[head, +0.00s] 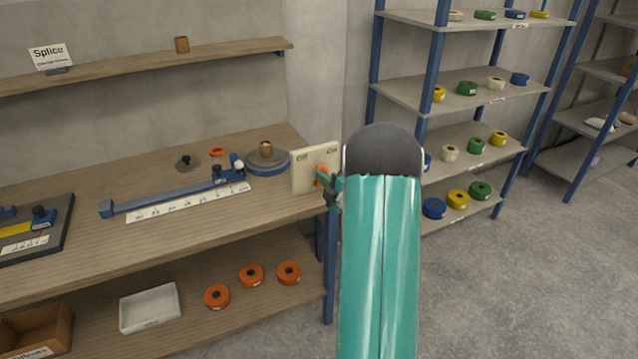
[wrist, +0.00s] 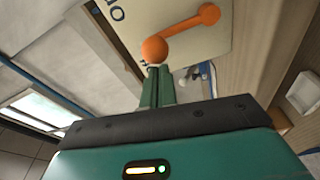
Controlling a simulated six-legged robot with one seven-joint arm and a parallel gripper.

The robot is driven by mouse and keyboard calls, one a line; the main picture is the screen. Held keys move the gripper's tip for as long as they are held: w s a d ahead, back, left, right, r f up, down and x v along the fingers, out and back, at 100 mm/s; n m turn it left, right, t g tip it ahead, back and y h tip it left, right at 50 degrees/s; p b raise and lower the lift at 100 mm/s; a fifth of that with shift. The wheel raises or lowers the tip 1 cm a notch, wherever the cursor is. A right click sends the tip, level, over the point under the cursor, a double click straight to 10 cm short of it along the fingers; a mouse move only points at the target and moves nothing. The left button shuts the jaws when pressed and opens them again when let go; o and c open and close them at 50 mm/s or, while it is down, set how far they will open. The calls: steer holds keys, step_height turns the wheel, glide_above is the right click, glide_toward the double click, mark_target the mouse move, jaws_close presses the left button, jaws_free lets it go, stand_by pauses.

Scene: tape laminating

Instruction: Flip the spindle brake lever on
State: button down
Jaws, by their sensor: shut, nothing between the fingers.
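The spindle brake lever is orange with a round knob (wrist: 154,49) and an arm running to a pivot (wrist: 209,14) on a cream plate (wrist: 225,45). In the head view the cream plate (head: 303,172) stands upright at the right end of the workbench, and a bit of the orange lever (head: 321,171) shows at its right side. My gripper (wrist: 155,72) is shut and empty, its green fingertips right at the knob; I cannot tell whether they touch. In the head view my gripper (head: 330,183) is partly hidden by my arm. Part of the plate's lettering shows, but not fully.
On the workbench (head: 90,235) a spindle disc (head: 267,158) stands just left of the plate, with a blue guide bar (head: 165,197) and a ruler strip (head: 190,203) further left. A shelf rack (head: 432,75) with tape rolls stands behind. The floor at right is clear.

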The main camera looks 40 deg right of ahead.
steer(key=d+m, duration=0.2)
steer(key=m, duration=0.1)
steer(key=shift+s+r, duration=0.1)
steer(key=shift+s, duration=0.15)
steer(key=d+m, duration=0.2)
steer(key=m, duration=0.1)
steer(key=shift+s+d+f+t+h, duration=0.2)
steer(key=shift+s+d+t+h, duration=0.05)
steer(key=shift+s+t+h, duration=0.15)
steer(key=shift+d, duration=0.1)
steer(key=shift+r, duration=0.1)
